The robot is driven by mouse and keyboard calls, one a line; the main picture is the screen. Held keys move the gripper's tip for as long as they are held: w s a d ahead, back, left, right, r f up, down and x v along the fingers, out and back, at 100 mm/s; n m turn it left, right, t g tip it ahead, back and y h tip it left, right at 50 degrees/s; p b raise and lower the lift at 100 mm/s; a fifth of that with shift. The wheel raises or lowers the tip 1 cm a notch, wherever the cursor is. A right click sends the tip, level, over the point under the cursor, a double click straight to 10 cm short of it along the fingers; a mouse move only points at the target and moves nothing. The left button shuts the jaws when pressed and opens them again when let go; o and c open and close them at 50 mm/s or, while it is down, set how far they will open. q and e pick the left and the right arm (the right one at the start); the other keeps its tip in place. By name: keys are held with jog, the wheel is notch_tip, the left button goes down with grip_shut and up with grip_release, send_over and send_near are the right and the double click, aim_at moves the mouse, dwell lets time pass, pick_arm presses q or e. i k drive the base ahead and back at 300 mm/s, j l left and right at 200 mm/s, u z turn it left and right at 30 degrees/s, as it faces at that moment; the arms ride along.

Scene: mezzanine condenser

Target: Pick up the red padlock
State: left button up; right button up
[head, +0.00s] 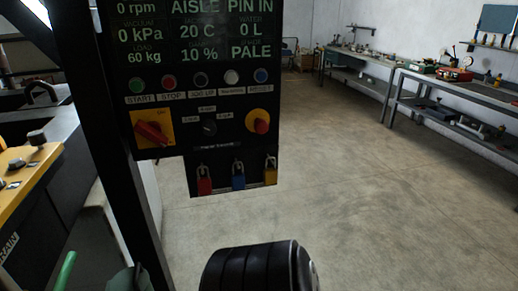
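The red padlock (204,185) hangs by its shackle at the left of a row on a small dark board (222,163) below the control panel. A blue padlock (238,181) hangs beside it on its right, and a yellow padlock (270,174) hangs at the right end. The red padlock is upright and nothing covers its front. Neither of my grippers shows in the head view, and no gripper is seen touching any padlock.
The control panel (188,85) carries several buttons, a red rotary switch (151,133) and a red knob (260,122). A dark post (124,170) stands left of the padlocks. Yellow-and-black machinery (28,172) is at left. Workbenches (455,86) line the right wall. The floor between is open.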

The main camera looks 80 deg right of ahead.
aim_at(204, 183)
jog(key=z, duration=2.25)
